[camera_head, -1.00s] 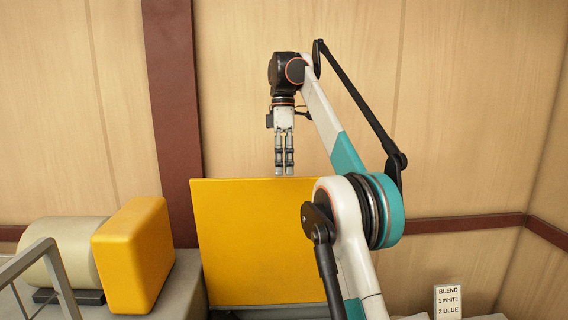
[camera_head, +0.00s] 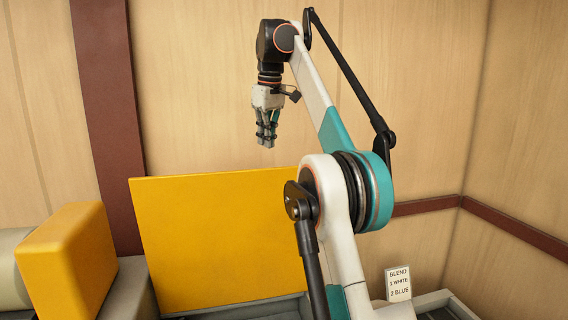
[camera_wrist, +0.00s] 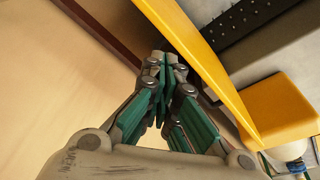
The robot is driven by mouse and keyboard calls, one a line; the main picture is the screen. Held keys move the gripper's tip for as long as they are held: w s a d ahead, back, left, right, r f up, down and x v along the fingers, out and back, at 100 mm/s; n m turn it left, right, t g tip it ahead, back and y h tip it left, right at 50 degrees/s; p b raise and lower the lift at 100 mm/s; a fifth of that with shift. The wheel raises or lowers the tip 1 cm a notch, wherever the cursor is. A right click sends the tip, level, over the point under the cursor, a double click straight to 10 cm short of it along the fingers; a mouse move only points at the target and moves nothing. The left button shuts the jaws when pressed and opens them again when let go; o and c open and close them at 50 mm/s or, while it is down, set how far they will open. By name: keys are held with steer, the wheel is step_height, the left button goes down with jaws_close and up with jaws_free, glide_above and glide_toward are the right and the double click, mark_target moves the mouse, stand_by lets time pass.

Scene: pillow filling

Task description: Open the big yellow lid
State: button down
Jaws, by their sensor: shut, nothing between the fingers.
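The big yellow lid (camera_head: 220,240) stands raised, nearly upright, behind the grey machine body in the head view. In the wrist view its yellow edge (camera_wrist: 205,60) runs diagonally beside my gripper. My gripper (camera_head: 267,140) is above the lid's top edge, pointing down, apart from it. Its fingers are shut together and hold nothing, as the wrist view (camera_wrist: 165,62) also shows. My arm hides the lid's right part.
A smaller yellow block-shaped part (camera_head: 68,262) sits left of the lid, and shows in the wrist view (camera_wrist: 278,108). A sign (camera_head: 398,285) reading "BLEND 1 WHITE 2 BLUE" stands at lower right. Wooden walls (camera_head: 420,90) close off the back and right.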

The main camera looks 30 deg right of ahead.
steer(key=d+r+m+t+h+b, duration=0.1)
steer(key=d+r+m+t+b, duration=0.15)
steer(key=d+m, duration=0.45)
step_height(320, 180, down, 9)
steer(key=shift+s, duration=0.25)
steer(key=shift+s+r, duration=0.15)
steer(key=shift+r, duration=0.05)
steer(key=shift+f, duration=0.15)
